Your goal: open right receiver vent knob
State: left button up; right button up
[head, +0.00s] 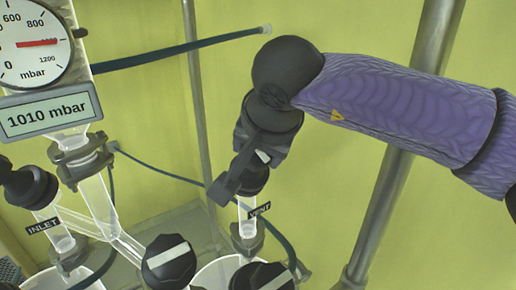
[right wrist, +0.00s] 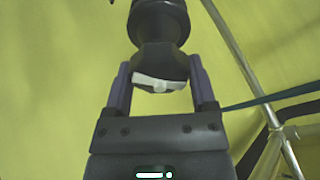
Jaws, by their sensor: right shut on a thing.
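The vent knob (head: 254,181) is a dark, faceted knob on top of a clear glass stem, just above the black VENT label (head: 260,209). My right gripper (head: 240,180) comes down on it from above and hides part of it in the head view. In the right wrist view the knob (right wrist: 160,72) sits between the two fingers of my right gripper (right wrist: 161,82), with a white bar across its face. The bar looks slightly tilted. The fingers are shut on the knob's sides. My left gripper is not in view.
A pressure gauge (head: 32,45) and a display (head: 50,114) reading 1010 mbar stand at the left. An inlet valve knob (head: 30,187) is below them. A metal pole (head: 385,200) stands behind my right arm.

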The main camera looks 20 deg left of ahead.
jog(key=n, duration=0.5)
jog(key=shift+r+n+y+p, duration=0.15)
jog(key=shift+n+y+p, duration=0.15)
jog(key=shift+p, duration=0.1)
jog(key=n+p, duration=0.1)
jog(key=n, duration=0.4)
jog(key=shift+g+y, duration=0.3)
jog(key=shift+g, duration=0.1)
jog(key=shift+n, duration=0.3)
jog(key=o, duration=1.2)
jog(key=shift+c, duration=0.2)
jog(key=b+v, duration=0.1)
jog(key=v, duration=0.6)
jog(key=shift+b, duration=0.3)
jog(key=shift+s+d+r, duration=0.1)
